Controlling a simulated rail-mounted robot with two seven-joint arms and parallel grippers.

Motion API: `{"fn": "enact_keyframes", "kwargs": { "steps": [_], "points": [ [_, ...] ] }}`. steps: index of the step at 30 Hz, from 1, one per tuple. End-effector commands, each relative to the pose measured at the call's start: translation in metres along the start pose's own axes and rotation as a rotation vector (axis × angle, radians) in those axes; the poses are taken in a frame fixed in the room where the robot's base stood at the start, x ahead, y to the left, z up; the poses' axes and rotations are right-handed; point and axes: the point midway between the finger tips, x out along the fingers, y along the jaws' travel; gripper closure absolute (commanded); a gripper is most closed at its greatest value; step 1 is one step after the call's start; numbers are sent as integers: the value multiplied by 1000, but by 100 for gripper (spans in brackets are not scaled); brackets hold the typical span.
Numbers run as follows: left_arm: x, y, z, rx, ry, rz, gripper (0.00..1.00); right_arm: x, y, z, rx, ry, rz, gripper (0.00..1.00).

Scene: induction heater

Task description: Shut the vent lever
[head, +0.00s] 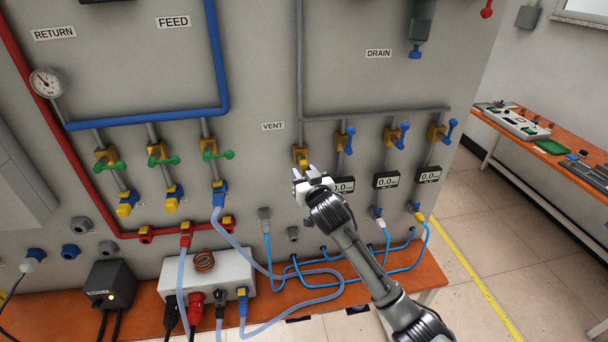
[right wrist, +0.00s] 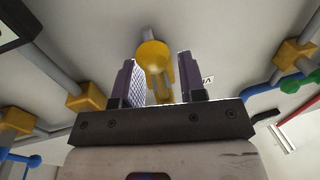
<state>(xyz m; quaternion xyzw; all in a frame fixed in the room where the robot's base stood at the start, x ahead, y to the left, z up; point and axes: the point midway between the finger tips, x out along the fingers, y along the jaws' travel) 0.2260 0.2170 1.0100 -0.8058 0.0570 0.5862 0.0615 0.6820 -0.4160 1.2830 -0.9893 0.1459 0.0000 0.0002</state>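The VENT label (head: 273,126) is on the grey panel, with a yellow valve (head: 300,152) on a grey pipe to its lower right. My right gripper (head: 304,174) is just below this valve and partly covers it. In the right wrist view, the gripper's two fingers (right wrist: 156,82) stand apart, with the yellow valve's rounded end (right wrist: 153,56) between them. Gaps show on both sides of the yellow end. I cannot make out a separate lever on this valve; it may be hidden by the gripper. My left gripper is not in view.
Yellow valves with blue levers (head: 347,139) stand to the right under the DRAIN label (head: 378,54). Green-handled valves (head: 163,159) are to the left. Digital displays (head: 386,180) and blue hoses (head: 402,268) are close to my right arm. An orange bench (head: 435,275) runs below.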

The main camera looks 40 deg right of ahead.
Motion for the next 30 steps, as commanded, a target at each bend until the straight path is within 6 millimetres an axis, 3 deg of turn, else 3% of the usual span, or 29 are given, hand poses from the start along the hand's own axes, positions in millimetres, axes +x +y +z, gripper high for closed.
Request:
{"fn": "enact_keyframes", "kwargs": {
  "steps": [5, 17, 30],
  "points": [
    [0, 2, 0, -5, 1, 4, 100, 0, 0, 0, 0, 0, 0, 63],
    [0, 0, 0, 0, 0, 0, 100, 0, 0, 1, -1, -1, 0, 100],
    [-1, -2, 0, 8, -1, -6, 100, 0, -3, 3, -7, -8, -3, 100]
  ]
}}
